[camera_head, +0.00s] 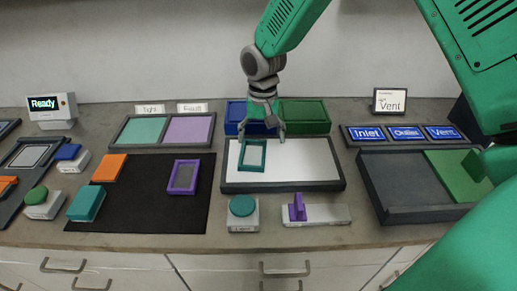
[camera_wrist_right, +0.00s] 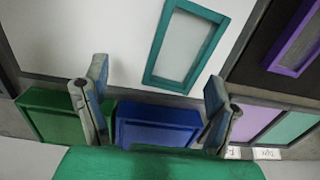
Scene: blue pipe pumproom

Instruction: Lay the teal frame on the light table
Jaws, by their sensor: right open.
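The teal frame (camera_head: 251,170) is a thin open rectangle. It lies flat on the left part of the light table (camera_head: 308,165), a white panel with a dark rim. The wrist view also shows the teal frame (camera_wrist_right: 159,43) on the white surface (camera_wrist_right: 90,38), near its dark rim. My right gripper (camera_head: 262,133) is open and empty at the light table's back edge, just behind the frame. In the wrist view its two fingers (camera_wrist_right: 158,100) stand wide apart, with the frame beyond them and not between them. My left gripper is not in view.
A blue tray (camera_head: 236,112) and a green tray (camera_head: 304,115) stand behind the light table. A black mat (camera_head: 140,205) at left holds a purple frame (camera_head: 183,191) and orange and teal blocks. A teal button (camera_head: 242,206) and a purple-handled slider (camera_head: 298,208) are in front.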

